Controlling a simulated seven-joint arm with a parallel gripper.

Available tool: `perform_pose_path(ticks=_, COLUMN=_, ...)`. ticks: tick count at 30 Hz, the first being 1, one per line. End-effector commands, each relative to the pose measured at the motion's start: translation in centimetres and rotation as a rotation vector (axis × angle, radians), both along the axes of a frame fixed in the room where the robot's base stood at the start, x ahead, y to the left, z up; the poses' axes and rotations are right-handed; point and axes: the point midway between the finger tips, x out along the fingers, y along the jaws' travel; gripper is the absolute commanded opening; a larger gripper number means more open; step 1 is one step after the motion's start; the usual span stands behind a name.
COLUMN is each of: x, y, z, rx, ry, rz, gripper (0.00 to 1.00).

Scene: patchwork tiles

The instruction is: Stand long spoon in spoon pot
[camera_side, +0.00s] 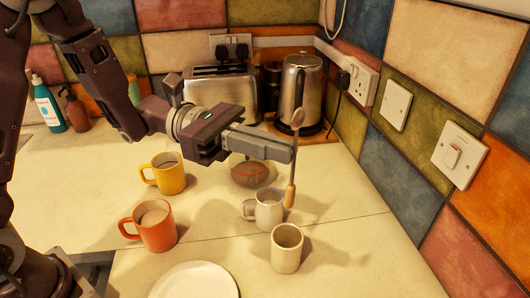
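The long spoon (291,190) is upright, its metal bowl at the top and its wooden handle pointing down. My gripper (292,150) appears shut on the spoon's shaft, below the bowl. The spoon pot (286,250) looks to be the plain cream cup without a handle, standing upright on the counter. The spoon's lower end shows above and slightly right of the pot in the picture, next to the right rim of a white mug. It is outside the pot, and its exact height above the counter is hard to tell.
The white mug (266,211) stands close behind the pot. A plate (195,281) lies in front. A toaster (220,88) and kettle (299,95) stand behind; a tiled wall (400,165) bounds the right.

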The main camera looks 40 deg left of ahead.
Motion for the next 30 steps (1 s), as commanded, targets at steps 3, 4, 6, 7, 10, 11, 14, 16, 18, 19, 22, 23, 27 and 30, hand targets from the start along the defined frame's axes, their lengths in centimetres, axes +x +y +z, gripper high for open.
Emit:
perform_pose_path(ticks=3, x=0.2, y=0.2, z=-0.2, rx=-0.04, ry=0.002, rz=0.043, gripper=0.0)
perform_pose_path(ticks=4, x=0.3, y=0.2, z=-0.4, rx=-0.043, ry=0.001, rz=0.047, gripper=0.0)
perform_pose_path(ticks=6, x=0.3, y=0.2, z=-0.8, rx=-0.044, ry=0.0, rz=0.049, gripper=0.0)
perform_pose_path(ticks=7, x=0.3, y=0.2, z=-1.1, rx=-0.043, ry=0.002, rz=0.048, gripper=0.0)
perform_pose_path(ticks=10, x=0.3, y=0.2, z=-2.2, rx=-0.042, ry=0.002, rz=0.047, gripper=0.0)
perform_pose_path(ticks=11, x=0.3, y=0.2, z=-2.5, rx=-0.042, ry=0.002, rz=0.047, gripper=0.0)
perform_pose_path(ticks=14, x=0.3, y=0.2, z=-3.5, rx=-0.043, ry=0.002, rz=0.047, gripper=0.0)
perform_pose_path(ticks=16, x=0.3, y=0.2, z=-4.2, rx=-0.042, ry=0.001, rz=0.046, gripper=0.0)
perform_pose_path(ticks=18, x=0.3, y=0.2, z=-5.0, rx=-0.042, ry=0.001, rz=0.046, gripper=0.0)
perform_pose_path(ticks=19, x=0.3, y=0.2, z=-5.3, rx=-0.042, ry=0.002, rz=0.045, gripper=0.0)
perform_pose_path(ticks=22, x=0.3, y=0.2, z=-6.3, rx=-0.042, ry=0.002, rz=0.045, gripper=0.0)
perform_pose_path(ticks=23, x=0.3, y=0.2, z=-6.6, rx=-0.043, ry=0.001, rz=0.045, gripper=0.0)
perform_pose_path(ticks=27, x=0.3, y=0.2, z=-8.1, rx=-0.043, ry=0.001, rz=0.046, gripper=0.0)
perform_pose_path(ticks=30, x=0.3, y=0.2, z=-9.1, rx=-0.042, ry=0.001, rz=0.046, gripper=0.0)
